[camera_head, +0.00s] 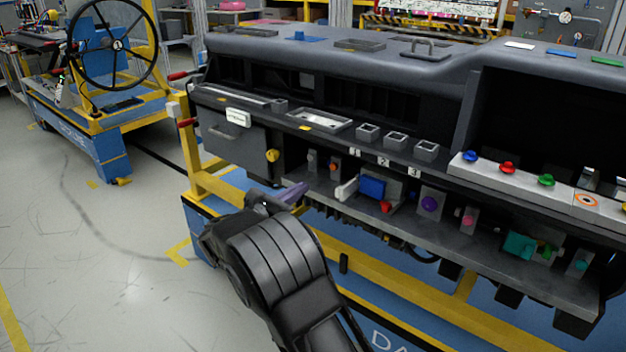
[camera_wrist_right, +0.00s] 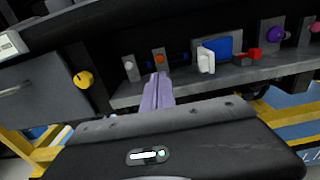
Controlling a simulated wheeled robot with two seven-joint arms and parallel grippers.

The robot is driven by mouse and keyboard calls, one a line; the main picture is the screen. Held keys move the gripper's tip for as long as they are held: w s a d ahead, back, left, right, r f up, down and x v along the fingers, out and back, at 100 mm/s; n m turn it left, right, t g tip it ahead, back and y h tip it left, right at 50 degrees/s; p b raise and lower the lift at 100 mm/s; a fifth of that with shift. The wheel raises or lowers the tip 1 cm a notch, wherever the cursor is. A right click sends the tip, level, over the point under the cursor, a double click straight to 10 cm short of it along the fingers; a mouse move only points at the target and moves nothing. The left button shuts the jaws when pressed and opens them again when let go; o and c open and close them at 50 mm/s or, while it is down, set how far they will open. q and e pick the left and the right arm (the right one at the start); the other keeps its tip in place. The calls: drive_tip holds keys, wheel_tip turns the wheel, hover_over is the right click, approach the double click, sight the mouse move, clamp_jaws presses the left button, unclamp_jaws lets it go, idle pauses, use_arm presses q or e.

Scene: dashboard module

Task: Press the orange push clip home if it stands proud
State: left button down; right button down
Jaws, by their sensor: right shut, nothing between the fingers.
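The orange push clip (camera_wrist_right: 159,59) sits on a small upright bracket on the dashboard's lower shelf. It also shows small in the head view (camera_head: 335,163). I cannot tell whether it stands proud or sits flush. My right gripper (camera_head: 300,188) is shut and empty, its purple-grey fingers pointing at the shelf. In the right wrist view the fingertips (camera_wrist_right: 157,78) appear just below the clip; whether they touch its bracket is unclear. My left gripper is not in view.
A bracket with a pale clip (camera_wrist_right: 130,67) stands left of the orange one. A white lever and blue block (camera_head: 373,187) stand to the right. A yellow knob (camera_head: 272,155) is on the left panel. The dashboard top (camera_head: 300,50) overhangs the shelf.

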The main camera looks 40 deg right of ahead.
drive_tip(key=v, duration=0.2)
drive_tip(key=shift+a, duration=0.35)
